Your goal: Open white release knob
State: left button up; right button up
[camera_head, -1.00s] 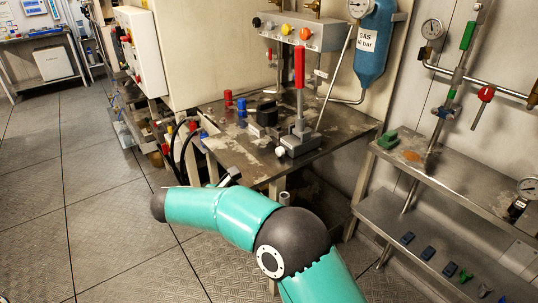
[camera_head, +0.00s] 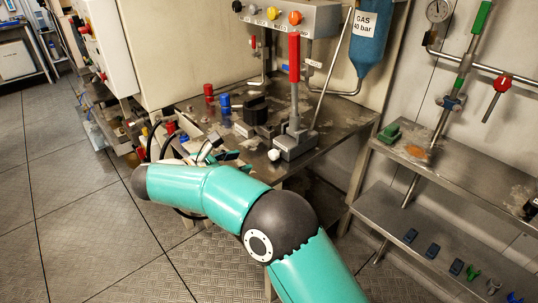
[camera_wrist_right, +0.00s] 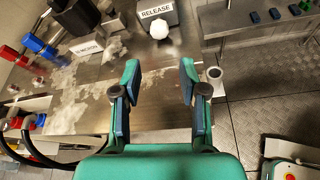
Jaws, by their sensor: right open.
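The white release knob (camera_head: 273,155) is a small round ball on the front of a grey block with an upright red-handled lever (camera_head: 294,58), at the table's front edge. In the right wrist view the knob (camera_wrist_right: 159,29) sits below the RELEASE label (camera_wrist_right: 157,11). My right gripper (camera_wrist_right: 159,72) is open and empty there, its two fingers spread either side of the line to the knob and apart from it. In the head view my right gripper (camera_head: 226,156) is partly hidden behind its own arm, left of the knob. My left gripper is not in view.
The metal table (camera_head: 340,118) also holds a black block (camera_head: 256,110) and red and blue caps. A panel with coloured knobs (camera_head: 294,17) is above. Black hoses (camera_head: 152,140) hang at the table's left. A shelf with small parts (camera_head: 445,250) stands right.

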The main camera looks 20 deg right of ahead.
aim_at(270, 154)
jog(key=x, duration=1.3)
jog(key=shift+w+d+f+b, duration=0.1)
jog(key=shift+w+d+b, duration=0.1)
jog(key=shift+b, duration=0.2)
jog(key=shift+s, duration=0.1)
grip_shut()
jog(key=n+p, duration=0.1)
jog(key=p, duration=0.3)
jog(key=n+g+p, duration=0.1)
jog(key=p, duration=0.4)
jog(key=shift+a+r+g+h, duration=0.1)
jog(key=shift+r+g+h, duration=0.2)
jog(key=shift+r, duration=0.05)
jog(key=shift+f+n+p, duration=0.2)
jog(key=shift+n+p, duration=0.2)
jog(key=shift+p, duration=0.05)
jog(key=shift+f, duration=0.1)
grip_release()
